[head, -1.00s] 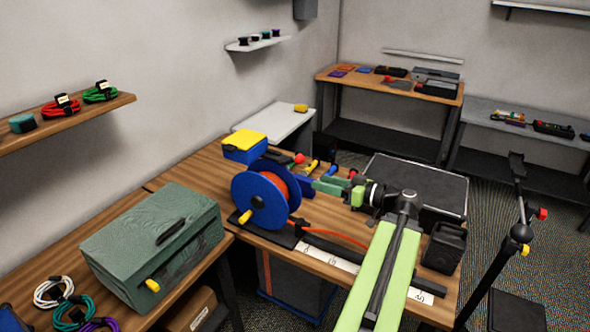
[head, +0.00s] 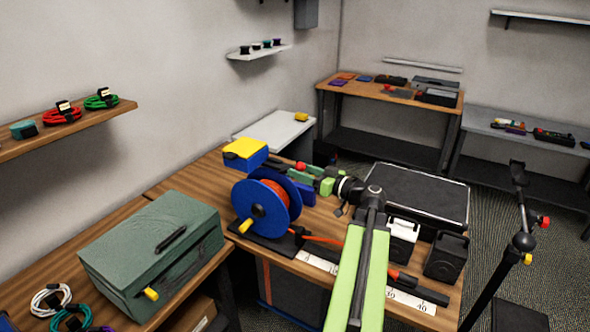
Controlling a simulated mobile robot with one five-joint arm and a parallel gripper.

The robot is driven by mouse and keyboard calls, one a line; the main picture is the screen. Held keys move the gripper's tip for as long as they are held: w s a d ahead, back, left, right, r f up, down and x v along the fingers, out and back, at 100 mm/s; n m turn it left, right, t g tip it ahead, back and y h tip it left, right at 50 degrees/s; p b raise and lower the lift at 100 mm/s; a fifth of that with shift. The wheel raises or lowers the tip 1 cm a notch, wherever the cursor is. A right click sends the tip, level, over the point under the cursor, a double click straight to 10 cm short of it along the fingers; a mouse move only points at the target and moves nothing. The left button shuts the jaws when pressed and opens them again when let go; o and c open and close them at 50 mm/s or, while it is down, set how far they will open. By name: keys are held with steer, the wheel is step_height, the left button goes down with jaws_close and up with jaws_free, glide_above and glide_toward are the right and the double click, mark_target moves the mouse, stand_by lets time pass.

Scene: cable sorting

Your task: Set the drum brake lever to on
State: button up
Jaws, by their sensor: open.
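The cable drum (head: 257,214) has blue flanges and orange cable wound on it, with a yellow crank handle (head: 246,226) on its front. A red knob (head: 300,166) shows just behind the drum's upper right; it looks like the end of the brake lever, whose stem is mostly hidden. My gripper (head: 296,173), with green and dark fingers, reaches from the right to beside the red knob. It is open and holds nothing that I can see. I cannot tell whether a finger touches the knob, nor read the lever's on or off marking.
A yellow-topped blue box (head: 245,152) stands behind the drum. A green case (head: 150,255) is at the front left. Orange cable runs right along a white ruler strip (head: 318,262).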

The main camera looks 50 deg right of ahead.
steer(key=shift+w+a, duration=0.2)
steer(key=shift+w, duration=1.2)
jaws_close()
stand_by(0.4)
